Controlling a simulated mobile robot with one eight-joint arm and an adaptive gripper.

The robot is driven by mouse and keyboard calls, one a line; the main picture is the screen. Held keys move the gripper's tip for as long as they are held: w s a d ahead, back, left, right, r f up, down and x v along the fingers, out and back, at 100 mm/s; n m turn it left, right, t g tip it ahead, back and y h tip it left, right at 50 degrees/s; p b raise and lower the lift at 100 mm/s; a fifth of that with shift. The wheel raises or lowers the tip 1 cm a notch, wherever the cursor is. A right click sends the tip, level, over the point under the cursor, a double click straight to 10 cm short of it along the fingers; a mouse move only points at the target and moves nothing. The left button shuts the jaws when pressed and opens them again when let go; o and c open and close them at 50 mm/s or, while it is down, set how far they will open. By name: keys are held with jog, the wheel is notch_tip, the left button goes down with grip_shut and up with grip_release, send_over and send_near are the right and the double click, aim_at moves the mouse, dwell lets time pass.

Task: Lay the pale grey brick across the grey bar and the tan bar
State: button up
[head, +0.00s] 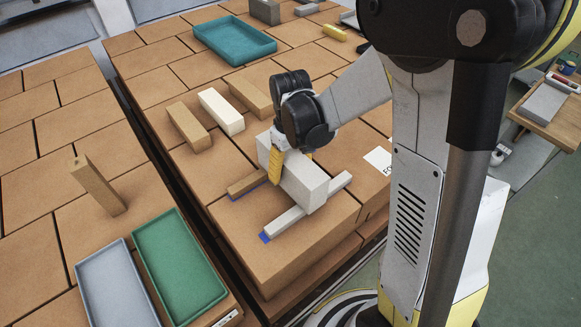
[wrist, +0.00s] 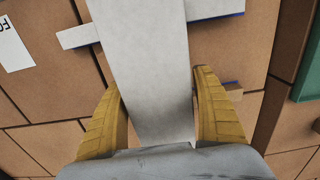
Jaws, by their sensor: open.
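The pale grey brick (head: 306,188) lies across the grey bar (head: 285,223) and the tan bar (head: 246,184), near the front corner of the brown cartons. In the wrist view the brick (wrist: 145,50) runs lengthwise between my fingers, over the grey bar (wrist: 75,37), which shows on both sides. A short end of the tan bar (wrist: 234,92) shows beside my right finger; its other part is hidden. Blue marks lie at the bar ends. My gripper (head: 291,160) is open, its yellow fingers straddling the brick close to its sides; finger contact is unclear.
A cream brick (head: 221,111) and two tan bricks (head: 189,127) (head: 250,97) lie behind. A teal tray (head: 270,47) is at the back.

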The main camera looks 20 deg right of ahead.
notch_tip(320, 180, up, 12)
jog(key=shift+r+p, duration=0.2)
jog(key=shift+p, duration=0.3)
jog(key=s+r+m+t, duration=0.1)
jog(key=s+r+t, duration=0.2)
jog(key=s, duration=0.3)
jog(key=s+r+m+t, duration=0.2)
jog(key=s+t, duration=0.2)
jog(key=s, duration=0.2)
jog(key=shift+s+r+m, duration=0.3)
jog(key=shift+s+r, duration=0.1)
